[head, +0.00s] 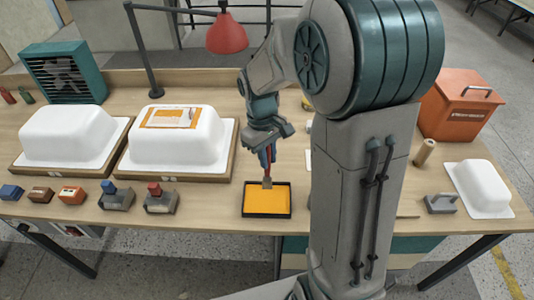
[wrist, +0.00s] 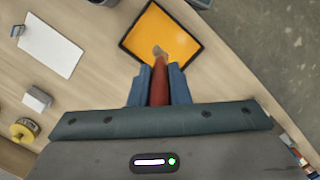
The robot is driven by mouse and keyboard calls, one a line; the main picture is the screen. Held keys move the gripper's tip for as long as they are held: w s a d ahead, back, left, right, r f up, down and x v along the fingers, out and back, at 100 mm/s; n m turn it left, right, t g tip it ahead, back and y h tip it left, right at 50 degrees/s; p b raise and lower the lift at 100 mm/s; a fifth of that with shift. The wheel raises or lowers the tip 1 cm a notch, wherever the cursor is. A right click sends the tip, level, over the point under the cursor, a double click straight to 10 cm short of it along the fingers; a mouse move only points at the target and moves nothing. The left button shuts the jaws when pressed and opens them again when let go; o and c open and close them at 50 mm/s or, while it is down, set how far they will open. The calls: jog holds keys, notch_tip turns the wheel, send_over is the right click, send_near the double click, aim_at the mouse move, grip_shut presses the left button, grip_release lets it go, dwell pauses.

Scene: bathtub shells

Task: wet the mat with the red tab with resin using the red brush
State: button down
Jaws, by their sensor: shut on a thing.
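My gripper (head: 267,158) is shut on the red brush, whose red handle (wrist: 159,86) shows between the blue fingers in the wrist view. The brush points down, and its pale bristle end (head: 267,183) is at the far part of the black-rimmed tray (head: 245,214) of orange resin. I cannot tell whether the bristles touch the resin. An orange patch with a white piece (head: 172,117) on it lies on top of the middle white tub shell (head: 175,150). No red tab can be made out on it.
Another white shell (head: 65,138) stands at the left, and a smaller one (head: 482,187) at the right. Several small blocks and hand tools (head: 160,198) line the front edge. A red lamp (head: 227,34) hangs behind; an orange bin (head: 460,105) stands back right.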

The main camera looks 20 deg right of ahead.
aim_at(268, 177)
jog(key=shift+f+b, duration=2.1)
jog(key=shift+f, duration=1.1)
jog(key=shift+r, duration=0.15)
notch_tip(268, 177, up, 6)
jog(key=p, duration=0.5)
jog(key=shift+r, duration=0.25)
jog(key=shift+f, duration=0.1)
